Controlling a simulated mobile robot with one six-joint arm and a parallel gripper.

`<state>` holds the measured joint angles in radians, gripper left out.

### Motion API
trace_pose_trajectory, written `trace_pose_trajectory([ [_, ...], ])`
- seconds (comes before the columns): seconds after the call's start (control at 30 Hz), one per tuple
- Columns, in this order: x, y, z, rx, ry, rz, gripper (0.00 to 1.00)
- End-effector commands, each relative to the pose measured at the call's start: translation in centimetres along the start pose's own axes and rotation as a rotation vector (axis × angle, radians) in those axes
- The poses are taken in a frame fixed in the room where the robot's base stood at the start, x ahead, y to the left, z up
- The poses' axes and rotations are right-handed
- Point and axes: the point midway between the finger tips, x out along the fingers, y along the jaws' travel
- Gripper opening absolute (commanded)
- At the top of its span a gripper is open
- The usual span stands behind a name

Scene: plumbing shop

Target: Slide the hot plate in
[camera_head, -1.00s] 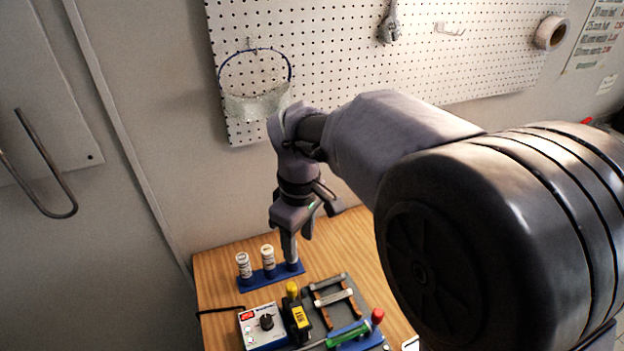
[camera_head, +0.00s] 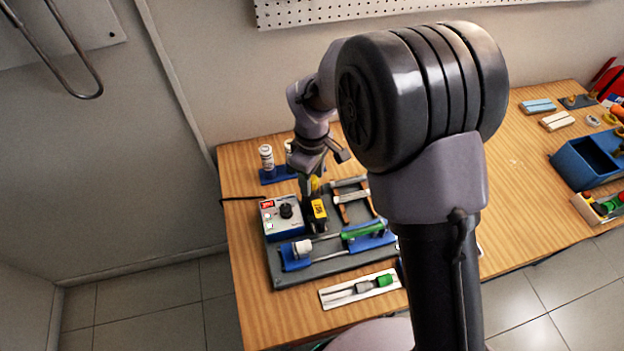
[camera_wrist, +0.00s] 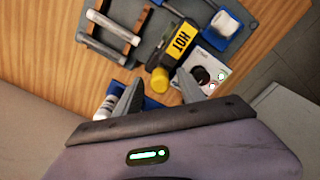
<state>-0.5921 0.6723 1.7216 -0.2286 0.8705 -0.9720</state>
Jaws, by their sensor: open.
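The hot plate is a black block with a yellow "HOT" label (camera_head: 319,209) and a yellow knob. In the wrist view the label (camera_wrist: 182,40) and the yellow knob (camera_wrist: 160,79) show clearly. My gripper (camera_head: 312,184) is above the knob end, pointing down. In the wrist view my gripper (camera_wrist: 158,92) is open and empty, with the knob just beyond and between its fingertips; contact cannot be told. Part of the plate is hidden.
A control box (camera_head: 282,215) with a red display stands left of the plate; a metal frame (camera_head: 351,200) is right. A tool tray (camera_head: 360,288) lies at the front edge.

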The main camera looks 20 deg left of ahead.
Motion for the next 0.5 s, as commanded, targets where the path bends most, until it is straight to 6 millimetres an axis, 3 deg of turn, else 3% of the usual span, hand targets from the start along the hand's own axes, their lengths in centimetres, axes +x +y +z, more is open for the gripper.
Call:
trace_pose_trajectory([
  [0.3,0.46,-0.01,0.01,0.001,0.000,0.000,0.47],
  [0.5,0.44,-0.01,0.01,0.000,0.000,0.000,0.10],
])
